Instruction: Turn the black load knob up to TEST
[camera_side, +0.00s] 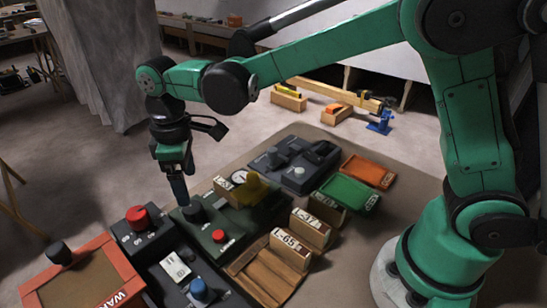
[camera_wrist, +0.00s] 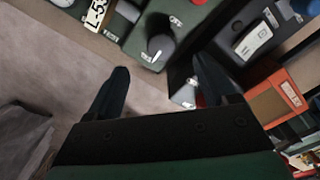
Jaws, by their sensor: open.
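The black load knob (camera_side: 193,213) appears to be the one on the green panel box (camera_side: 208,240). In the wrist view a dark knob (camera_wrist: 160,47) with a white pointer line sits on a green face (camera_wrist: 128,36). A small white label (camera_wrist: 176,22) lies near it, too blurred to read surely; I cannot make out TEST. My gripper (camera_side: 181,189) points down just above and left of the knob in the side view. In the wrist view its open jaws (camera_wrist: 162,82) are apart and empty, with the knob beyond the tips. Contact with the knob is not visible.
A red mushroom knob (camera_side: 137,217) stands on a dark box to the left. A blue knob (camera_side: 198,290) is in front.

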